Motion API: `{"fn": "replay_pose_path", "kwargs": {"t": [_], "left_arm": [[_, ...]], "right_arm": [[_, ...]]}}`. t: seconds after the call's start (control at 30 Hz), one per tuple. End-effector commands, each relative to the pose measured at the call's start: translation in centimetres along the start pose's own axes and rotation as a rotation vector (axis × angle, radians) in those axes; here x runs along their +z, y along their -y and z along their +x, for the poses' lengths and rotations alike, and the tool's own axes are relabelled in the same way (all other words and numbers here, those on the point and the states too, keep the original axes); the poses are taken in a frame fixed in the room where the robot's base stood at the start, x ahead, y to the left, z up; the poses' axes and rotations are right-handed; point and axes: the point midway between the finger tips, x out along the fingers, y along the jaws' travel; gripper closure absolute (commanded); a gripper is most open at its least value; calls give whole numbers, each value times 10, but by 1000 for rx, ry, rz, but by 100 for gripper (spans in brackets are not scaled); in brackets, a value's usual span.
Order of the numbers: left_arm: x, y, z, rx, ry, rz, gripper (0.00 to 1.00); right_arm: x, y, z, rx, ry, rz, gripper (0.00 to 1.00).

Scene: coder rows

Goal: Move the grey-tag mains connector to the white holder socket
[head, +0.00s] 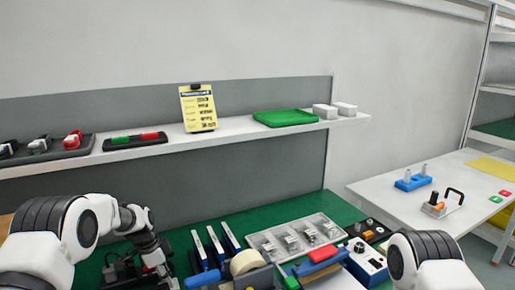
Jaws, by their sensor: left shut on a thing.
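My left gripper (160,268) is low over the green bench at the left, reaching down from the white arm. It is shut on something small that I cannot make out. Right beside it, partly behind my arm, is a dark fixture (122,270) with small red parts. I cannot pick out the grey-tag mains connector or the white holder socket with certainty. My right arm comes in at the bottom right; its gripper is outside the view.
Blue-and-white tools (215,245), a tape roll (246,262), a grey parts tray (262,240) and a blue control box (366,262) crowd the bench. A shelf (235,128) above holds a black tray (88,146), a yellow card (198,108) and a green tray (286,118). A white side table (400,208) stands right.

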Motion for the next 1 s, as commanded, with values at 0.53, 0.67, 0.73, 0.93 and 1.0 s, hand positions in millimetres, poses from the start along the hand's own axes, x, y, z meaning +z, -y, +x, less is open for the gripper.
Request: {"fn": "replay_pose_path", "kwargs": {"t": [0.53, 0.67, 0.73, 0.93, 1.0], "left_arm": [[1, 0, 4, 0, 0, 0, 44], [1, 0, 4, 0, 0, 0, 44], [1, 0, 4, 0, 0, 0, 44], [0, 1, -4, -2, -1, 0, 44], [0, 1, -15, -3, -1, 1, 44]], "right_arm": [[0, 0, 3, 0, 0, 0, 100], [0, 0, 3, 0, 0, 0, 100], [0, 0, 3, 0, 0, 0, 100], [0, 0, 3, 0, 0, 0, 100], [0, 0, 3, 0, 0, 0, 100]]}}
